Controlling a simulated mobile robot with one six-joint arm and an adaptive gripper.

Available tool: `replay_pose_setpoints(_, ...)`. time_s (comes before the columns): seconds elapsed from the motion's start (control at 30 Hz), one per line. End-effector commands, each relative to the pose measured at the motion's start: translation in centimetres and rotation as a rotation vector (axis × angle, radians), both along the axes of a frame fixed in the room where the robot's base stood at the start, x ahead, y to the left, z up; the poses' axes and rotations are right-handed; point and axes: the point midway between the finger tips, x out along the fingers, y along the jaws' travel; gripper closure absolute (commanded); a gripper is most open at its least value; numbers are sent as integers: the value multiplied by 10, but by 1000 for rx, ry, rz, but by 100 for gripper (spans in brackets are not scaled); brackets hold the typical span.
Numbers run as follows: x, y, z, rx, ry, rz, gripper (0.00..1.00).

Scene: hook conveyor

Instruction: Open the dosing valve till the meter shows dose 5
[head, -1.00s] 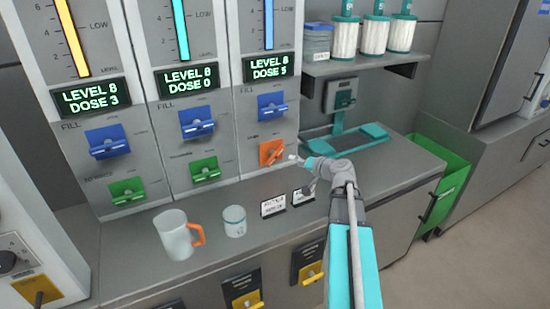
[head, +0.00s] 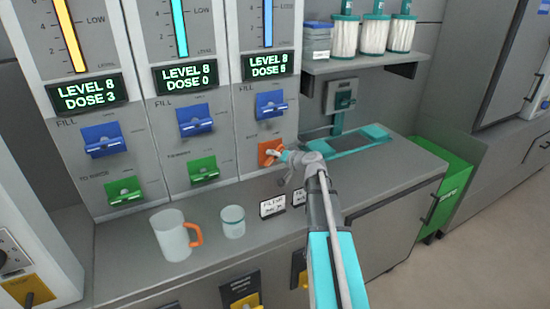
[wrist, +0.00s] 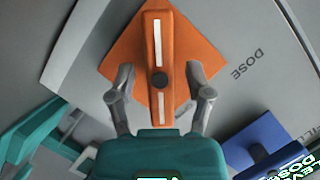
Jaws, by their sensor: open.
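The orange dosing valve (head: 266,153) is low on the right dispenser column, partly covered by my gripper in the head view. In the wrist view its orange handle (wrist: 158,45), with white stripes and a dark centre, runs up and down across a diamond-shaped orange plate. My gripper (wrist: 160,76) is open, one finger on each side of the handle, with gaps showing. It also shows in front of the valve in the head view (head: 281,155). The right column's meter (head: 268,64) reads level 8; its small dose digit looks like 5 or 6.
The other meters show dose 3 (head: 87,95) and dose 0 (head: 186,76). Blue fill handles and green valves (head: 203,170) sit on the columns. A mug (head: 172,236), a small jar (head: 233,222) and label cards (head: 272,206) stand on the counter below.

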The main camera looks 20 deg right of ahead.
Motion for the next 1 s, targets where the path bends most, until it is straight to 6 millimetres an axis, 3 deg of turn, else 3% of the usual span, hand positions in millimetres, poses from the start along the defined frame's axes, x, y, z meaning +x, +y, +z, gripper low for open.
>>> replay_pose_setpoints(0.23,0,0,0,0,0,0,34)
replay_pose_setpoints(0.6,0,1,0,0,0,1,100)
replay_pose_setpoints(1.0,1,1,-1,30,0,2,100)
